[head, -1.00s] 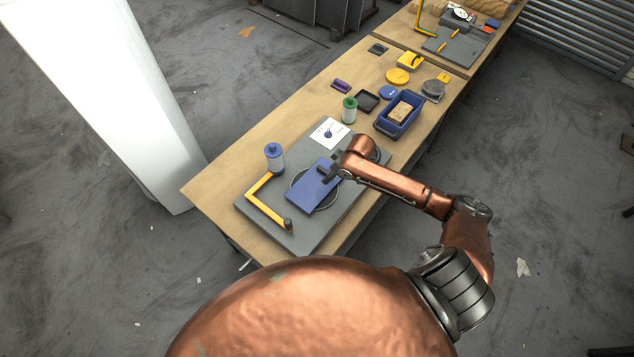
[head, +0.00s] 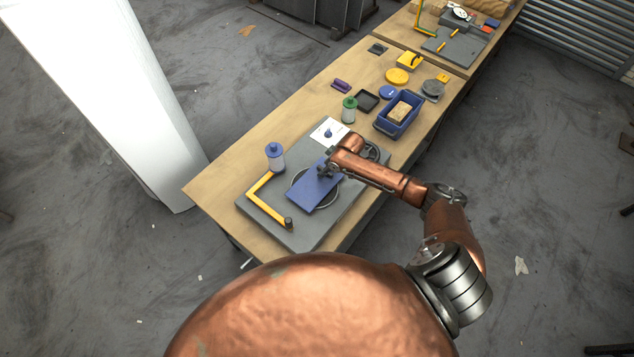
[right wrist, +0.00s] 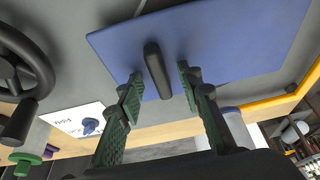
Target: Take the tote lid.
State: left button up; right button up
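The tote lid, a flat blue plate (head: 314,190), lies over a round ring on the grey board. In the right wrist view the blue lid (right wrist: 235,45) has a dark upright handle (right wrist: 156,68). My right gripper (right wrist: 160,78) is open, with its two green-padded fingers on either side of the handle and visible gaps to it. In the head view the right gripper (head: 326,171) is at the lid's far edge, partly hidden by my wrist. The blue tote (head: 388,131) stands farther back with a tan block in it. My left gripper is not in view.
A handwheel (right wrist: 22,75) is close beside the right gripper. A green-capped bottle (head: 349,110) and a black tray (head: 367,101) stand beyond.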

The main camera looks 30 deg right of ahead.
jog(key=shift+c, duration=0.3)
grip_shut()
jog(key=shift+r, duration=0.2)
